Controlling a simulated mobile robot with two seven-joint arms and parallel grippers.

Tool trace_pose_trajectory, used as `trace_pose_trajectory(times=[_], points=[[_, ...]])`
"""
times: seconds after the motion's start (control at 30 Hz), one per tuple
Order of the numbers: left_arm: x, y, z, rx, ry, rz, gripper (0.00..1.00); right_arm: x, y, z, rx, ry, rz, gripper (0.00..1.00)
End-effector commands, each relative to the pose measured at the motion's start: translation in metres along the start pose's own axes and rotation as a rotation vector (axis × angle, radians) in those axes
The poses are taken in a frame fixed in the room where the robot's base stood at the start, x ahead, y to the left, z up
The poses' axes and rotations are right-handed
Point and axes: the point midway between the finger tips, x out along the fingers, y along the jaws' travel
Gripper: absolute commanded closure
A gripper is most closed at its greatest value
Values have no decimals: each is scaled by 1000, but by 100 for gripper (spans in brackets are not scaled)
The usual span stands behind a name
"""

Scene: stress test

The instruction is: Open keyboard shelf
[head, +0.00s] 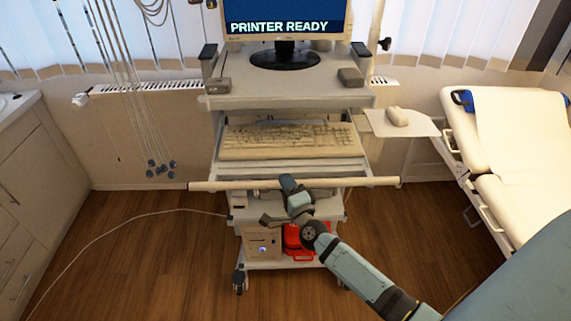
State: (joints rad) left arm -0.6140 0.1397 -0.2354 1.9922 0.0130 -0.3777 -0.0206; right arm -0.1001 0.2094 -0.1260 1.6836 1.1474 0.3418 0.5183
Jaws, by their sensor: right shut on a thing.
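The keyboard shelf (350,168) is a light sliding tray below the cart's top, and it sticks out toward me. A beige keyboard (288,140) lies on it. A long pale bar handle (235,185) runs across the shelf's front edge. My right gripper (288,183) is shut on the handle near its middle, with its arm coming in from the lower right. The gripper hides that part of the bar, and its fingertips are hard to make out. My left gripper is not in the head view.
A monitor (287,18) reading "PRINTER READY" stands on the cart top (240,101). A mouse (397,116) lies on a side tray (418,128). A red object (293,242) sits low on the cart. An examination bed (520,150) is at right, cabinets (38,165) at left.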

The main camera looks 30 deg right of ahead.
Motion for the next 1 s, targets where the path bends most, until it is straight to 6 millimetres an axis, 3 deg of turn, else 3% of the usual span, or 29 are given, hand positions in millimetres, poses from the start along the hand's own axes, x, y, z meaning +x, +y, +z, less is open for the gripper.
trace_pose_trajectory(times=[0.2,0.5,0.7,1.0], points=[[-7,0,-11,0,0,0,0,-55,-12,22,2,-2,5,100],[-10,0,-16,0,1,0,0,-106,-22,44,0,-2,3,100],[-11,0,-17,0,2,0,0,-124,-26,51,0,-2,1,100],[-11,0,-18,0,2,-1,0,-129,-28,54,-1,-1,0,100]])
